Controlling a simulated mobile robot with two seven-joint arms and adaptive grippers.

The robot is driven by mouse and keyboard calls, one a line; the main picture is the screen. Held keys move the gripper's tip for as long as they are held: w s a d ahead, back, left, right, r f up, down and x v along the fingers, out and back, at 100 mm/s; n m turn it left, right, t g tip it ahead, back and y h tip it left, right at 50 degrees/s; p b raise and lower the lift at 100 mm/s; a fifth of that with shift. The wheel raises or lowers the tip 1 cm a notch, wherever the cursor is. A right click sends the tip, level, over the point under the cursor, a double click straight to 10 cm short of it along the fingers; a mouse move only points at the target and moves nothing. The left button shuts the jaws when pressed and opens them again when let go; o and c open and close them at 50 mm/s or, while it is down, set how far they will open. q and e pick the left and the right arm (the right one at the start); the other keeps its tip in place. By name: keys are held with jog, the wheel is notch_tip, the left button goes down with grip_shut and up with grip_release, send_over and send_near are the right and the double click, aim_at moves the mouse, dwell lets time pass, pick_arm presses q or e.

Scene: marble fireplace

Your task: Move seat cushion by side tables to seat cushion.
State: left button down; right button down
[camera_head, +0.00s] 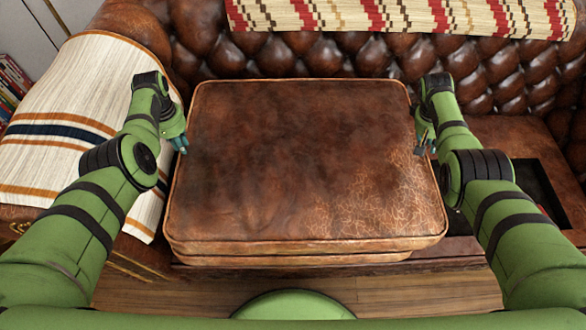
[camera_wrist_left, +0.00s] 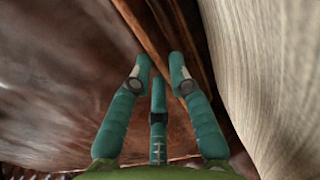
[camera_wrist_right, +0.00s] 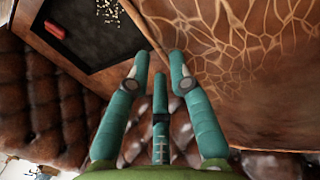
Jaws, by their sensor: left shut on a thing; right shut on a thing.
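A large worn brown leather seat cushion (camera_head: 300,160) lies level in front of the tufted sofa back, its right corner cracked and paler. A second leather edge (camera_head: 290,258) shows just under its front; I cannot tell whether that is a separate cushion. My left gripper (camera_head: 181,143) is at the cushion's left edge, and my right gripper (camera_head: 424,142) is at its right edge. Both are shut on the cushion's sides. In the left wrist view the fingers (camera_wrist_left: 160,65) meet its seam; in the right wrist view the fingers (camera_wrist_right: 156,65) straddle its piping, beside cracked leather (camera_wrist_right: 245,40).
A brown tufted leather sofa (camera_head: 330,60) stands behind, with a patterned throw (camera_head: 400,15) on its back. A striped blanket (camera_head: 75,110) drapes at left. A dark tray (camera_wrist_right: 95,45) with a red item (camera_wrist_right: 55,30) and pale bits lies at right. Wooden floor (camera_head: 420,293) shows in front.

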pick_arm(q)
jog(key=c, duration=1.3)
grip_release()
pick_arm(e)
jog(key=c, duration=1.3)
grip_release()
jog(key=shift+f, duration=0.1)
pick_arm(q)
jog(key=shift+o, duration=0.7)
pick_arm(e)
jog(key=shift+o, duration=0.9)
jog(key=shift+s, duration=0.1)
pick_arm(q)
jog(key=shift+s+r, duration=0.1)
jog(key=shift+s, duration=0.05)
pick_arm(e)
jog(key=shift+r, duration=0.2)
jog(key=shift+f, duration=0.1)
pick_arm(q)
jog(key=shift+r, duration=0.15)
notch_tip(320, 180, up, 12)
pick_arm(e)
jog(key=v, duration=1.2)
